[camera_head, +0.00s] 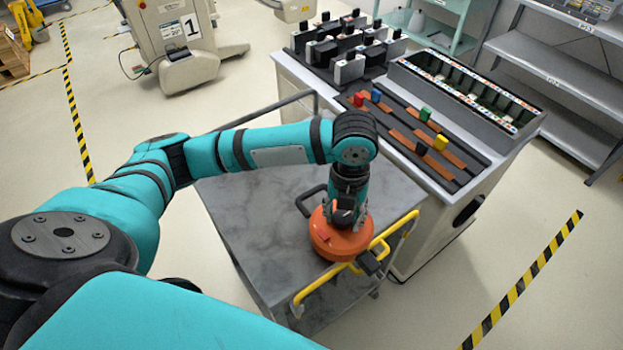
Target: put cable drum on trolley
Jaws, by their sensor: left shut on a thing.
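The cable drum (335,240) is a round orange body with a black handle loop (308,200) at its left. It is over the right part of the grey trolley top (262,230). I cannot tell whether it rests on the surface or hangs just above it. My left gripper (345,212) points down from the teal arm and is shut on the cable drum from above, hiding part of it. A yellow bar (325,287) runs along the trolley's near right side, beside the drum. My right gripper is not in view.
A white cabinet with black rails and coloured blocks (425,143) stands close behind the trolley at the right. Grey shelves (560,75) stand at the far right. A grey machine (180,45) marked 1 stands at the back left. The trolley top left of the drum is clear.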

